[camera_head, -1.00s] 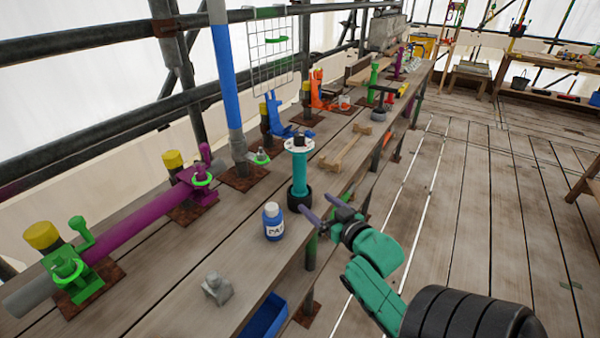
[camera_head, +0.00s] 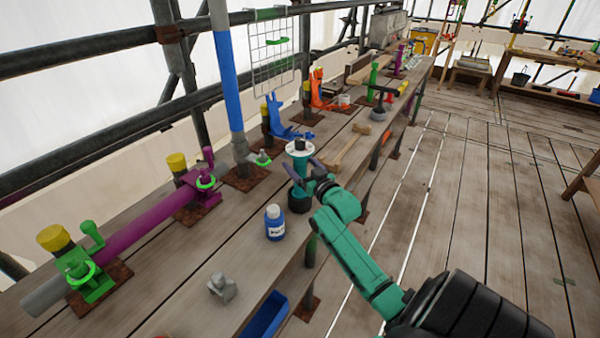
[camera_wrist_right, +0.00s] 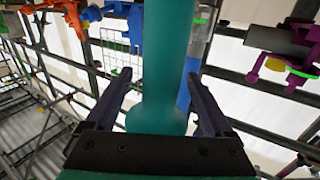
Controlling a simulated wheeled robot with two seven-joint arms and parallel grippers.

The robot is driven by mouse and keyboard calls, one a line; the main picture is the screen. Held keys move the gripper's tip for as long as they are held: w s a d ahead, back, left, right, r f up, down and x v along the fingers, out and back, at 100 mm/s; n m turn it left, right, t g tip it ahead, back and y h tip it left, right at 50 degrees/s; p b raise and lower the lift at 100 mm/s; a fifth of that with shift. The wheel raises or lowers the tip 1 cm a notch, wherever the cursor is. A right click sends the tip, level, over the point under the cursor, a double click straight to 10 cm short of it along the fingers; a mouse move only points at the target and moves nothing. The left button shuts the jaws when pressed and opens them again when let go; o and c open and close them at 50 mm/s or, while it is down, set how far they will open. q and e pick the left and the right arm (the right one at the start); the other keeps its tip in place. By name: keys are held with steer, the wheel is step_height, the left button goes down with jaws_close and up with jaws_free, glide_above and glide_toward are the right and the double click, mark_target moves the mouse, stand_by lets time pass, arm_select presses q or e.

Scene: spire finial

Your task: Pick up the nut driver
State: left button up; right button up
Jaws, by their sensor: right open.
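A teal upright piece, which I take to be the nut driver (camera_head: 299,165), stands on the wooden bench. It has a black foot and a pale round flange with a dark knob on top. My right gripper (camera_head: 302,172) is at its upper part, with one dark finger on each side. In the right wrist view the teal shaft (camera_wrist_right: 166,60) rises between the two fingers (camera_wrist_right: 160,78). The fingers are spread, with gaps beside the shaft, so it is not clamped. My left gripper is not in view.
A blue bottle (camera_head: 274,223) stands close by on the bench, nearer the camera. A wooden piece (camera_head: 347,150) lies behind, and a small grey fitting (camera_head: 222,287) lies nearer. A blue pole (camera_head: 228,80) rises at the left. A blue bin (camera_head: 266,316) hangs below the bench edge.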

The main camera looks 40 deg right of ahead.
steer(key=shift+s, duration=0.15)
jaws_close()
steer(key=shift+r, duration=0.25)
